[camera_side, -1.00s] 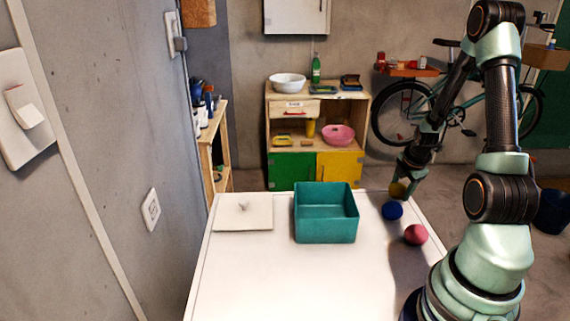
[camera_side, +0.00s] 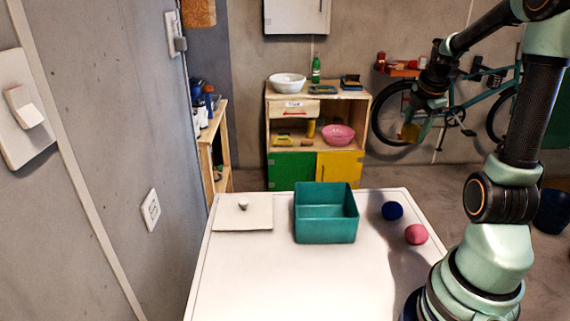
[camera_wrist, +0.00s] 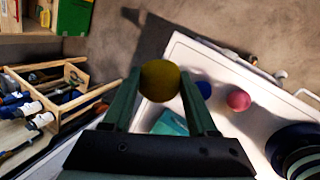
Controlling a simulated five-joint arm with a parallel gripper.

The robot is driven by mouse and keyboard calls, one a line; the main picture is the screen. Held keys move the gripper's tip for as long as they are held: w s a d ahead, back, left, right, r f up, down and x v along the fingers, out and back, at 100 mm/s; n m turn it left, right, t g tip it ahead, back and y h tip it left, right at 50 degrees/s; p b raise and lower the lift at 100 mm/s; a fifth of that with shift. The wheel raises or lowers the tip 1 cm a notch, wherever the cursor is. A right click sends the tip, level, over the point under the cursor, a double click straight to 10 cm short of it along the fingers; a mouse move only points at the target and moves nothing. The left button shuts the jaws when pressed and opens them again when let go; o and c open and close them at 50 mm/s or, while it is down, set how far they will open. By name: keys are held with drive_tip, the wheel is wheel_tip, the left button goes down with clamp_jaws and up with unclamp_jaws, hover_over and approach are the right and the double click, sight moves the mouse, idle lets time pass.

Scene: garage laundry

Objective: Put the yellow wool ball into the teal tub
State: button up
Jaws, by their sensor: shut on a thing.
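The yellow wool ball (camera_wrist: 159,81) is held between the fingers of my gripper (camera_wrist: 160,88) in the wrist view. In the side view my gripper (camera_side: 412,130) is raised well above the table at the right, in front of the bicycle, with the yellow ball (camera_side: 410,132) at its tip. The teal tub (camera_side: 326,230) stands open on the white table, left of and lower than my gripper. In the wrist view the tub (camera_wrist: 171,123) is partly hidden behind my gripper.
A blue ball (camera_side: 392,211) and a pink ball (camera_side: 416,234) lie on the white table (camera_side: 290,280) right of the tub. A flat cream lid with a knob (camera_side: 243,217) lies left of it. The table's front is clear. A wall (camera_side: 110,130) rises at the left.

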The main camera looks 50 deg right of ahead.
drive_tip(key=w+a+r+n+t+y, duration=0.1)
drive_tip(key=w+a+n, duration=0.2)
drive_tip(key=w+a, duration=0.55)
drive_tip(key=n+y, duration=0.1)
drive_tip(key=n, duration=0.3)
hover_over(319, 211)
drive_tip(key=s, duration=0.2)
drive_tip(key=shift+t, duration=0.3)
drive_tip(key=f, duration=1.9)
drive_tip(key=shift+w+a+f, duration=0.15)
drive_tip(key=shift+a, duration=0.1)
drive_tip(key=shift+f, duration=0.15)
drive_tip(key=o, duration=1.1)
